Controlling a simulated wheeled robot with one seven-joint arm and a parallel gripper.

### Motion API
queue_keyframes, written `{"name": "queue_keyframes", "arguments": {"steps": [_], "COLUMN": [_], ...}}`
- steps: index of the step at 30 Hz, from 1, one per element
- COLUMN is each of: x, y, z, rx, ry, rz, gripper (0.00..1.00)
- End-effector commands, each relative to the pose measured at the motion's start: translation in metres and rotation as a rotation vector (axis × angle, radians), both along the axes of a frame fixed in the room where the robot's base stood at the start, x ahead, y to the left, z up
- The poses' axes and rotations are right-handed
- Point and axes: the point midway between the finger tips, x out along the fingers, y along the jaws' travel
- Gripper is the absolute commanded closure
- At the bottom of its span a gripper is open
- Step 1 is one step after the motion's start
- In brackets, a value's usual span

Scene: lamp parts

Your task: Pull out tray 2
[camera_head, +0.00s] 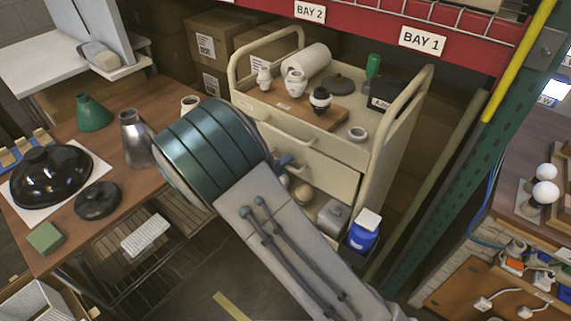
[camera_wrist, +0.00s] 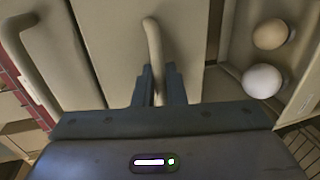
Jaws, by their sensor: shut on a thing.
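A cream cart stands in the middle of the head view. Its upper drawer has a bar handle (camera_head: 287,130). The lower drawer front (camera_head: 330,178), which I take for tray 2, is below it and partly hidden by my arm. In the wrist view the lower drawer front (camera_wrist: 115,40) carries a curved cream handle (camera_wrist: 152,45). My gripper (camera_wrist: 158,82) is shut on this handle, with one dark finger on each side. In the head view my gripper (camera_head: 286,161) is mostly behind my arm. I cannot tell how far the drawer is out.
The cart top holds a wooden board (camera_head: 297,108) with sockets, a white roll (camera_head: 306,62) and a black box (camera_head: 384,94). A wooden table (camera_head: 105,165) with lamp parts stands left; a green post (camera_head: 440,190) right.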

Motion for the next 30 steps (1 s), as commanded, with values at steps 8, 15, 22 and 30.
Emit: {"name": "queue_keyframes", "arguments": {"steps": [8, 15, 22, 30], "x": [-0.032, -0.079, -0.118, -0.147], "y": [0.026, 0.062, 0.093, 0.114], "z": [-0.003, -0.004, -0.003, -0.002], "rx": [0.003, 0.003, 0.002, 0.000], "ry": [0.002, 0.003, 0.002, 0.004], "rz": [0.005, 0.006, 0.004, 0.000], "gripper": [1.00, 1.00, 1.00, 1.00]}}
